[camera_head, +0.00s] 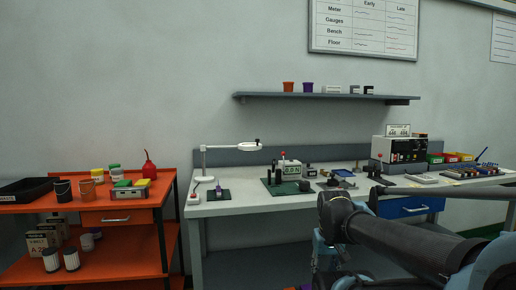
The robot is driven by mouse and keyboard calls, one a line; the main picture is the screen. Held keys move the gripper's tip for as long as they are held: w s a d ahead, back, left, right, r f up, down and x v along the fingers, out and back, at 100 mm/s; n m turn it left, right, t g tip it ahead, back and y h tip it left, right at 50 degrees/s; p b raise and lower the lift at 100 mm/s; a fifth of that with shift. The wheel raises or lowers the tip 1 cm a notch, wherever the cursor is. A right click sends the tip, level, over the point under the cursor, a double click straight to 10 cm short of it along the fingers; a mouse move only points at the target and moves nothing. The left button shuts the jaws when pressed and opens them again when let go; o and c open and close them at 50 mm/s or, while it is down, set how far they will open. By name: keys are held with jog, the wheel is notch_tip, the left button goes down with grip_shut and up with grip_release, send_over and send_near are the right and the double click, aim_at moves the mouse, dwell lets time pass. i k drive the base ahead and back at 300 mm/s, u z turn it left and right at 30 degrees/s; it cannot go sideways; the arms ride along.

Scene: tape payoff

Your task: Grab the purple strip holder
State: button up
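Several purple things show, and I cannot tell for sure which is the strip holder. A small upright purple piece (219,190) stands on a dark mat at the left end of the workbench. A purple cup-like thing (308,88) stands on the wall shelf beside an orange one. A bit of purple (304,288) shows at the bottom edge, mostly cut off. My dark arm reaches in from the lower right, in front of the bench. Blue-grey parts hang below its end, but the fingers cannot be made out.
The white workbench (250,207) carries a lamp (232,148), a force gauge display (292,169), a grey instrument (398,150) and several bins at right. An orange cart (110,246) with pots and boxes stands at left. The wall shelf (325,97) hangs above the bench.

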aim_at(218, 190)
jog(key=k, duration=0.85)
jog(key=u, duration=0.45)
jog(key=i, duration=1)
jog(key=z, duration=0.05)
